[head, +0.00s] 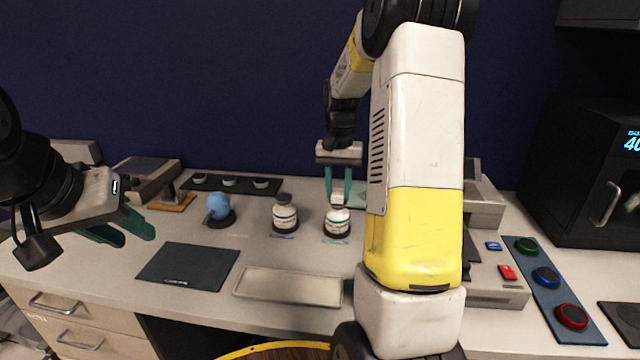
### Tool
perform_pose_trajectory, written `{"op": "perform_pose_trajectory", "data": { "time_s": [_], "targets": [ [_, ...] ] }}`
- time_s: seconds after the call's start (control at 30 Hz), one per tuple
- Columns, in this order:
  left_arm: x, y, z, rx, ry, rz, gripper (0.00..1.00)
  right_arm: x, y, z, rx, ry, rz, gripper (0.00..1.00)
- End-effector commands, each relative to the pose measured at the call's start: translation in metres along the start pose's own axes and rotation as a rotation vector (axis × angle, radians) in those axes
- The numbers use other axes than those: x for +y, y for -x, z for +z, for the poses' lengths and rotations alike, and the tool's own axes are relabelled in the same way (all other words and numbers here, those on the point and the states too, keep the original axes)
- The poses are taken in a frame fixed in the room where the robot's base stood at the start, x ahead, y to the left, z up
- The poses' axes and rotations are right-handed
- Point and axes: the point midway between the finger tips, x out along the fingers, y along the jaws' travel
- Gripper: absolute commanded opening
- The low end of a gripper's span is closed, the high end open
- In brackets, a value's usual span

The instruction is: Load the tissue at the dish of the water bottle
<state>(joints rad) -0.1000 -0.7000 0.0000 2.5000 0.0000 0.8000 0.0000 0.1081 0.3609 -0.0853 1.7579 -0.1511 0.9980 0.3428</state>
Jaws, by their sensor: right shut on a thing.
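My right gripper (338,186) points down over the jar with the teal label (337,224). Its teal fingers are shut on a small white piece (338,198) just above that jar. I cannot tell whether this piece is a tissue or touches the jar. A second white jar (285,216) with a dark cap and a blue label stands to its left. Several small dishes (230,181) sit on a dark strip at the back; I cannot tell which belongs to the water bottle. My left gripper (122,230) is open and empty over the left of the table.
A blue rounded object (218,206) stands on a dark base. A dark mat (188,264) and an empty shallow tray (290,286) lie in front. Coloured buttons (546,277) and a black oven-like box (590,175) are at the right. My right arm hides part of the table.

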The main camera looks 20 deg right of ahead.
Motion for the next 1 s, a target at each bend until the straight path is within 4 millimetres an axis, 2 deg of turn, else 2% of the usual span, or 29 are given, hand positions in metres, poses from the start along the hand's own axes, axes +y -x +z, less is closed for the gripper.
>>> {"op": "perform_pose_trajectory", "data": {
  "time_s": [1.0],
  "targets": [
    [0.0, 0.0, 0.0, 0.0, 0.0, 0.0, 0.33, 0.0, -0.013, 0.0, -0.002, 0.0, 0.0, 0.0]
  ]
}}
